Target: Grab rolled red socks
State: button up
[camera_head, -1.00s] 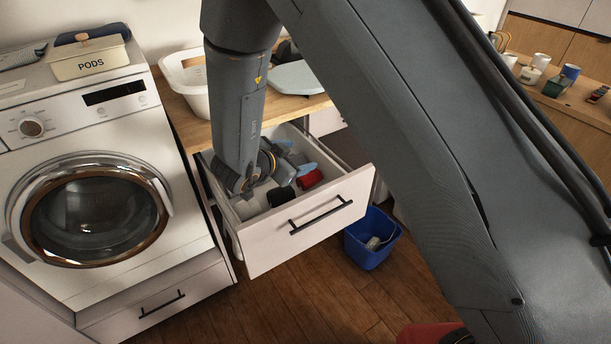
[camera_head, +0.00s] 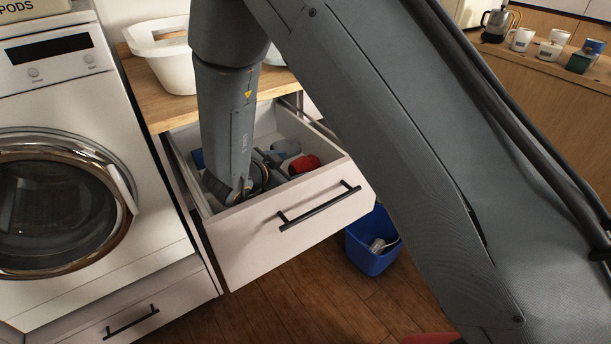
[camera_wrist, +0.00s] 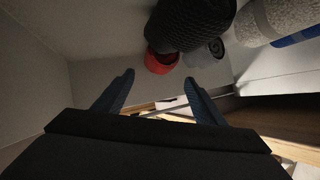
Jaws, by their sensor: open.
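The rolled red socks (camera_head: 304,165) lie in the open drawer (camera_head: 290,215), near its right side, beside a grey roll (camera_head: 286,147). In the wrist view the red socks (camera_wrist: 162,62) show just beyond the fingertips, partly covered by a large black rolled item (camera_wrist: 190,22). My gripper (camera_wrist: 159,77) is open, with nothing between its two fingers. The red roll is ahead of the gap and does not appear to be touched. In the head view my gripper is down inside the drawer, left of the red socks, mostly hidden by my wrist and the drawer front.
Drawer walls enclose the gripper. A washing machine (camera_head: 60,180) stands left, a blue bucket (camera_head: 373,243) right, a white basin (camera_head: 165,65) above.

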aim_at(299, 167)
jog(key=shift+w+f, duration=0.3)
jog(key=shift+f, duration=0.2)
jog(key=shift+x, duration=0.9)
jog(key=x, duration=0.5)
jog(key=shift+d+f, duration=0.1)
jog(key=shift+f, duration=0.3)
jog(key=shift+c, duration=0.4)
jog(key=c, duration=0.7)
